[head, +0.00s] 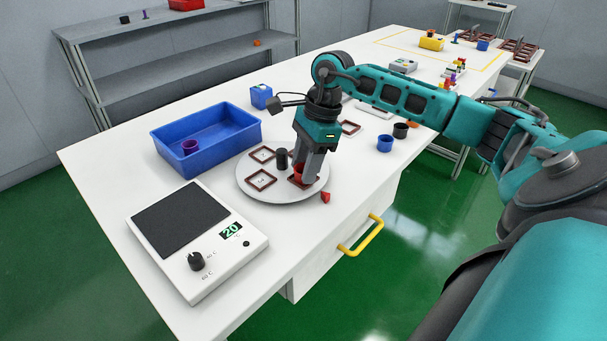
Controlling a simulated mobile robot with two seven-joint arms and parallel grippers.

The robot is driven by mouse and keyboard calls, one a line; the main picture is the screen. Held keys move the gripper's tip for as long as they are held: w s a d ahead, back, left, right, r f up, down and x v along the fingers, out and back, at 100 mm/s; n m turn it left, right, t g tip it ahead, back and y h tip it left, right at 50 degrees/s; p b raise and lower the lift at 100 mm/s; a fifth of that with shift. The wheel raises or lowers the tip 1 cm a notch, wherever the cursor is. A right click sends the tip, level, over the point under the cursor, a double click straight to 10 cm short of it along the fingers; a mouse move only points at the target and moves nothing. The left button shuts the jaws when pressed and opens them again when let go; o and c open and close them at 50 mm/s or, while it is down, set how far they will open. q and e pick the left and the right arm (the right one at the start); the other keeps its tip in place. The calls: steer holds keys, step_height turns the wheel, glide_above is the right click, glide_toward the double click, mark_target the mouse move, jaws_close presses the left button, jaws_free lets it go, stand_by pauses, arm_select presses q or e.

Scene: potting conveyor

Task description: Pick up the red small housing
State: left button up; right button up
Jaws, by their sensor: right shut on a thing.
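My right gripper (303,173) reaches down over the round grey turntable (278,194) and is shut on a red housing (298,171). The housing is partly hidden by the fingers. It is low over a brown square frame (298,184) at the right of the turntable; I cannot tell whether it touches the frame. My left gripper is not in view.
A dark cylinder (282,159) and other square frames (261,181) are on the turntable. A small red piece (325,197) lies beside its edge. A blue bin (215,127), a hot plate (193,248), a blue cup (384,144) and a black cup (400,130) stand around it.

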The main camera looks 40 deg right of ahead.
steer(key=c, duration=0.4)
steer(key=shift+o, duration=0.2)
steer(key=shift+r, duration=0.15)
